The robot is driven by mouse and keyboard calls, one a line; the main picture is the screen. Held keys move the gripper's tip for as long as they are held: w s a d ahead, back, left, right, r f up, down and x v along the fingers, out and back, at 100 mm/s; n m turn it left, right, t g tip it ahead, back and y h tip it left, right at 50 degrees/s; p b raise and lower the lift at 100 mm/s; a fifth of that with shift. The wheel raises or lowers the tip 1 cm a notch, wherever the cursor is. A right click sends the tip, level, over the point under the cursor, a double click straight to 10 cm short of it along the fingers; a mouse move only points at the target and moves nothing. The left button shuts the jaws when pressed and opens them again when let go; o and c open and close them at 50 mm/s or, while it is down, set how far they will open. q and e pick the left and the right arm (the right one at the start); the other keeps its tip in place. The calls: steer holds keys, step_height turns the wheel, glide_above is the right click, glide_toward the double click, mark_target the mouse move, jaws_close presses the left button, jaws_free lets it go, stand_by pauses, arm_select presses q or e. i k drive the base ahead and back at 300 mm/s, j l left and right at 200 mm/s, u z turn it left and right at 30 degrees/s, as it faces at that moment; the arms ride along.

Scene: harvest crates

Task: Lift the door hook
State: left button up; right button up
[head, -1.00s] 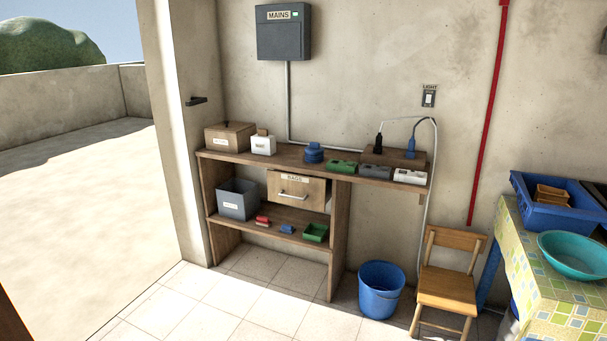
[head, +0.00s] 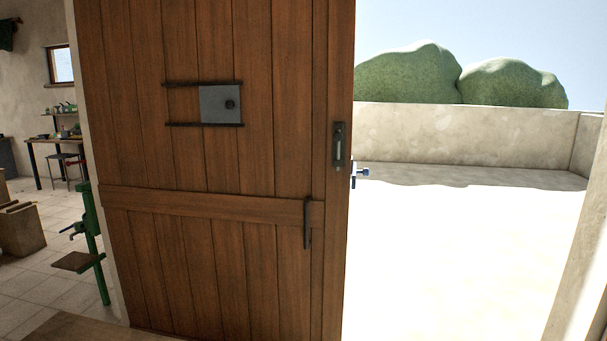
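A brown plank door (head: 215,240) stands in the middle of the head view, open beside a bright doorway. A thin dark vertical piece (head: 307,222) is on the door's lower right, across the horizontal rail; it may be the door hook or a pull handle. A dark metal plate with a paler upright part (head: 339,146) is higher, near the door's right edge. I cannot tell for certain which is the hook. Neither of my grippers is in view.
A grey plate between dark rails (head: 220,104) is on the upper door. A green stand (head: 92,240) and wooden boxes (head: 20,230) are at left. The sunlit yard (head: 450,260) looks clear.

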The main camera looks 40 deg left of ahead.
mark_target(365, 172)
steer(key=i+l+u, duration=0.2)
steer(key=u, duration=0.2)
steer(key=i+l+u, duration=0.55)
steer(key=u, duration=0.2)
steer(key=i+l+u, duration=0.15)
steer(key=l+u, duration=0.2)
